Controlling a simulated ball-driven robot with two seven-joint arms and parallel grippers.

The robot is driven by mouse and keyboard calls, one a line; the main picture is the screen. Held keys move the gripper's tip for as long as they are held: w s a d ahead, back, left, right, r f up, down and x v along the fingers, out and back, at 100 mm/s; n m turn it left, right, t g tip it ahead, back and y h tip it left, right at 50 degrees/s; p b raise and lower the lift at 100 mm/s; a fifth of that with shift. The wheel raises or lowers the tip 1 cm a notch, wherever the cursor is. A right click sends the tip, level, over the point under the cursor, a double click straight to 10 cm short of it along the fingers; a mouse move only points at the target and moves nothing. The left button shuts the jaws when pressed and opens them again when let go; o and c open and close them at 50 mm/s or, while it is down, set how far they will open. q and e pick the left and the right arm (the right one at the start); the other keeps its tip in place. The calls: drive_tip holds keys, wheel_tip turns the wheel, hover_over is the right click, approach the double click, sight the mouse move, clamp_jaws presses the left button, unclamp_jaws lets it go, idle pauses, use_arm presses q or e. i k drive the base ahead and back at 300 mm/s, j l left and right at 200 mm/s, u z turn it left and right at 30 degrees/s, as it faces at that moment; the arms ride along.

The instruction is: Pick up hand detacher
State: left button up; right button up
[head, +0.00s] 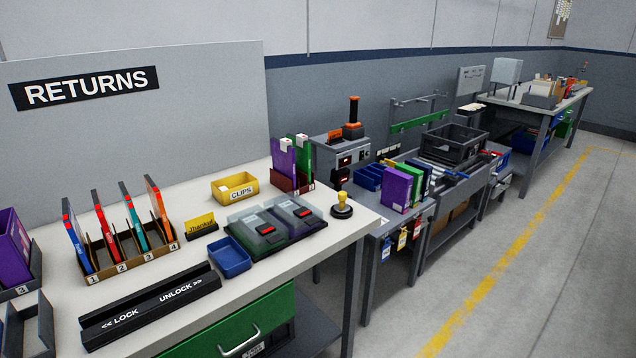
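No thing in view carries a label naming it the hand detacher. A black and orange upright handled tool (353,118) stands on top of a grey box-shaped machine (343,156) just beyond the right end of the returns table. A small yellow-topped piece with a round black base (342,206) stands upright near that table's right edge. A long black bar marked LOCK and UNLOCK (150,306) lies along the table's front. I cannot tell for certain which of these is the hand detacher. Neither of my grippers shows.
The white returns table (300,250) holds numbered cases (122,245), a yellow CLIPS bin (234,187), a blue tray (229,257) and clear-lidded boxes (275,226). Farther benches (455,190) line the wall. Grey floor with a yellow line (480,287) is clear at right.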

sight(342, 208)
drive_tip(key=l+u, duration=0.1)
drive_tip(key=u, duration=0.35)
drive_tip(key=i+l+u, duration=0.1)
drive_tip(key=u, duration=0.3)
drive_tip(key=l+u, duration=0.2)
drive_tip(key=u, duration=0.25)
drive_tip(key=l+u, duration=0.2)
drive_tip(key=u, duration=0.2)
drive_tip(key=l+u, duration=0.15)
drive_tip(key=l, duration=0.3)
drive_tip(key=k+l+u, duration=0.2)
drive_tip(key=l, duration=0.25)
drive_tip(key=l+u, duration=0.15)
drive_tip(key=l, duration=0.3)
drive_tip(key=k+l+u, duration=0.2)
drive_tip(key=l, duration=0.25)
drive_tip(key=l+u, duration=0.15)
drive_tip(key=l, duration=0.3)
